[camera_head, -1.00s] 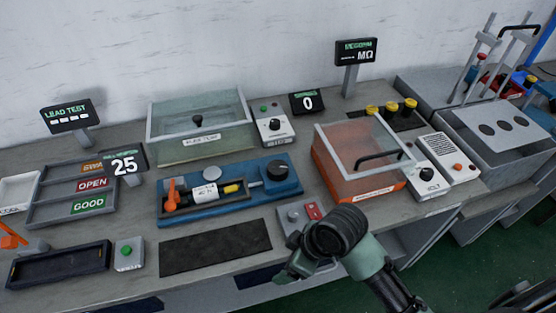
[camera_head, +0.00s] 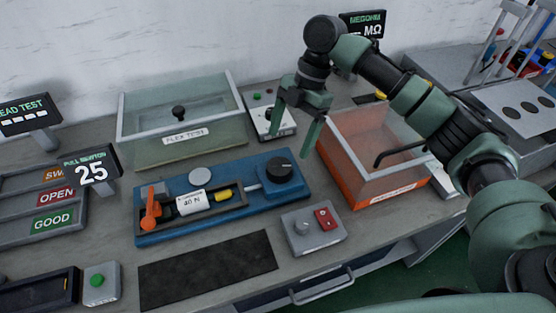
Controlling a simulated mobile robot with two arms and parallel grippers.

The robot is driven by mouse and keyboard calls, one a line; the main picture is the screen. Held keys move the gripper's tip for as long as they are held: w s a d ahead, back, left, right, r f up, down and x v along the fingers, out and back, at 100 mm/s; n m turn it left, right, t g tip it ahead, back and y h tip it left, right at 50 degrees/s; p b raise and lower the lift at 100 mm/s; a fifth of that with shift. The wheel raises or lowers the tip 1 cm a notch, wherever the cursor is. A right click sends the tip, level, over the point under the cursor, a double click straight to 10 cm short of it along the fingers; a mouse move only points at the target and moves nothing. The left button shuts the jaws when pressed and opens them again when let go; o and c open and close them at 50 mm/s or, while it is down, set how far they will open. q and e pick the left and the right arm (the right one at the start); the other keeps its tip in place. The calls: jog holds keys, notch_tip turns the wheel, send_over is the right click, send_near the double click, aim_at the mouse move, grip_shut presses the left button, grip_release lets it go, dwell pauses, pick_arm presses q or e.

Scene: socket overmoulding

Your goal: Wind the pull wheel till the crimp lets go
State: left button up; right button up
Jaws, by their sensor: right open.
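The blue pull tester (camera_head: 221,227) lies on the bench in the middle of the head view. Its black pull wheel (camera_head: 279,169) is at the right end. An orange clamp lever (camera_head: 151,210) is at the left end, with a white 40 N gauge body (camera_head: 192,202) and a yellow piece (camera_head: 223,193) between them. The crimp itself is too small to make out. A pull display (camera_head: 92,169) reads 25. My right gripper (camera_head: 291,137) is open and empty, fingers pointing down, above and just behind the wheel, apart from it. My left gripper is out of view.
A flex test box (camera_head: 181,154) stands behind the tester. An orange-based clear box (camera_head: 372,184) stands to the right, under my right arm. A grey box with a red switch (camera_head: 313,228) and a black mat (camera_head: 205,270) lie in front.

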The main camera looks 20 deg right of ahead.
aim_at(280, 166)
jog(key=p+x, duration=0.1)
jog(key=x, duration=0.5)
jog(key=shift+s+a+f, duration=0.2)
jog(key=shift+a+f, duration=0.05)
jog(key=shift+f, duration=0.05)
jog(key=shift+a+f, duration=0.1)
jog(key=shift+f, duration=0.25)
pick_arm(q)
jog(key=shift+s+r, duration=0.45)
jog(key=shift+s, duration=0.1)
pick_arm(e)
jog(key=shift+s, duration=0.1)
